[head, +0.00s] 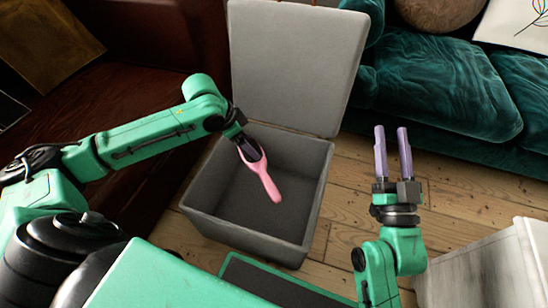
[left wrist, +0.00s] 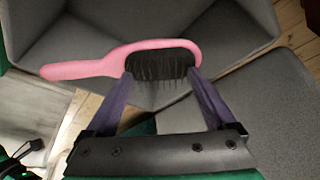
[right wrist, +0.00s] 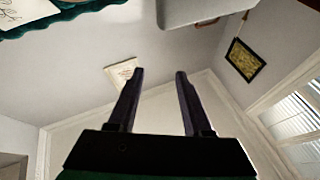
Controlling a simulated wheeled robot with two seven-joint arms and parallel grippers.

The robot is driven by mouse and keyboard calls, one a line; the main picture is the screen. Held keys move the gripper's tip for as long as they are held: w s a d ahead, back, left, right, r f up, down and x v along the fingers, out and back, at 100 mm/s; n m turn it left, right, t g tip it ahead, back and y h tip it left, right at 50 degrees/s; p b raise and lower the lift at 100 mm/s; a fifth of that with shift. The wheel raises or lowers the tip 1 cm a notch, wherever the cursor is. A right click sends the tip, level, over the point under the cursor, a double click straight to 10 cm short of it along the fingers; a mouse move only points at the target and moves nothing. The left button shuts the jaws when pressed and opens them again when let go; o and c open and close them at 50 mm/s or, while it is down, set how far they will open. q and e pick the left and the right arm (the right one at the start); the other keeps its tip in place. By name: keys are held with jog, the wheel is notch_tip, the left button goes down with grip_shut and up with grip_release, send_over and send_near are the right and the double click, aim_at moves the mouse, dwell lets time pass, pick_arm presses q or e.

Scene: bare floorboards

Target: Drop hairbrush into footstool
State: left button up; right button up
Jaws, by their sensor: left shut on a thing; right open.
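The pink hairbrush (head: 265,180) hangs tilted over the open grey footstool (head: 320,190), its handle pointing down toward the inside. My left gripper (head: 252,155) is shut on the brush's head, above the box opening. In the left wrist view the hairbrush (left wrist: 95,66) lies across the fingers, with dark bristles between the fingertips of my left gripper (left wrist: 162,85). The footstool's lid (head: 292,65) stands raised at the back. The box looks empty. My right gripper (head: 392,140) is open and empty to the right of the footstool. It also shows open in the right wrist view (right wrist: 160,80).
A teal sofa (head: 440,90) stands at the back right and a dark red leather sofa (head: 100,110) at the left. A pale cabinet (head: 490,265) is at the lower right. Bare floorboards (head: 345,215) show between the footstool and my right arm.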

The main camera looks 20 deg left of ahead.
pick_arm(q)
jog(key=o, duration=1.1)
pick_arm(e)
jog(key=shift+f, duration=0.15)
jog(key=shift+a, duration=0.1)
